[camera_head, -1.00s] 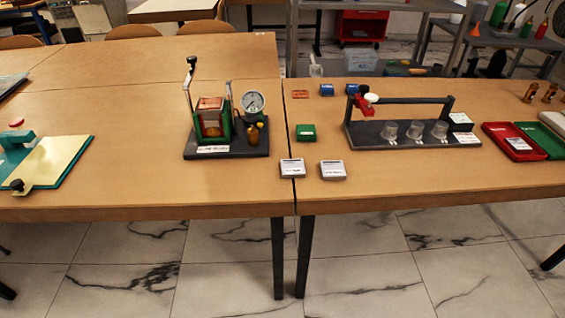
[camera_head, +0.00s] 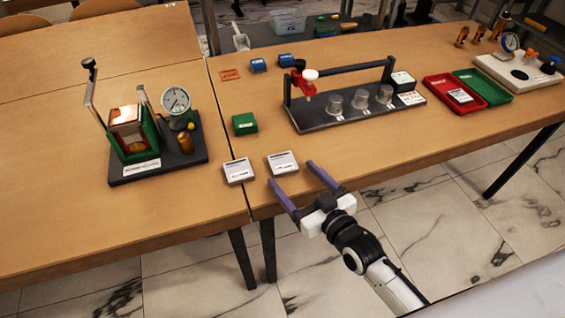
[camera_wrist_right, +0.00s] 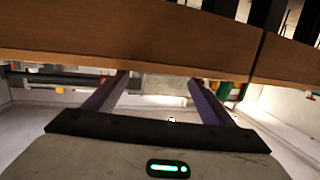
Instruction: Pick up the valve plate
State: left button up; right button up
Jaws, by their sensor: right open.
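Two small pale plates with dark markings lie side by side near the table's front edge in the head view: a left pale plate (camera_head: 239,171) and a right pale plate (camera_head: 283,163). I cannot read their labels, so I cannot tell whether either is the valve plate. My right gripper (camera_head: 292,173) is open, its two purple fingers apart and pointing toward the table edge close to the right plate. Nothing shows held between the fingers. In the right wrist view the open fingers (camera_wrist_right: 158,77) lie in front of the table's wooden edge. My left gripper is out of view.
A gauge press (camera_head: 160,140) stands on the left table. A green block (camera_head: 245,123) lies behind the plates. A red tray (camera_head: 468,106) and a green tray (camera_head: 497,90) lie farther right.

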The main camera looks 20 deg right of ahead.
aim_at(284, 164)
jog(key=x, duration=0.4)
jog(key=c, duration=1.3)
